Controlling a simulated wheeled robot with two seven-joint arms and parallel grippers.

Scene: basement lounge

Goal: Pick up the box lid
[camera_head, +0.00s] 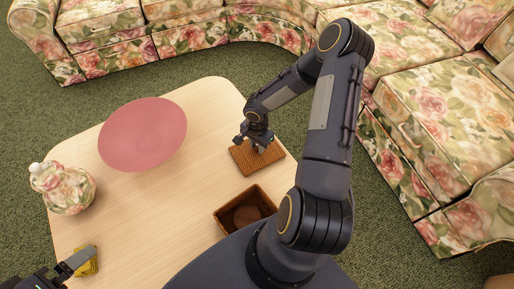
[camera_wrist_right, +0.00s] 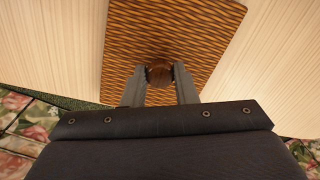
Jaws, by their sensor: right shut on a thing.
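The box lid (camera_head: 262,161) is a flat, woven-patterned brown square near the right edge of the table. My right gripper (camera_head: 257,144) is above its middle, pointing down. In the right wrist view the lid (camera_wrist_right: 190,35) shows a round dark knob (camera_wrist_right: 159,73), and my right gripper (camera_wrist_right: 160,76) is shut on that knob. Whether the lid touches the table I cannot tell. The open brown box (camera_head: 222,222) stands nearer to me, with a round dark thing inside. My left gripper (camera_head: 78,261) is at the lower left beside a yellow thing (camera_head: 89,263); its jaws are unclear.
The pale wooden table (camera_head: 180,205) also holds a large pink round plate (camera_head: 143,134) and a floral lidded jar (camera_head: 62,187). The middle of the table is clear. Floral sofas (camera_head: 440,120) stand behind and to the right.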

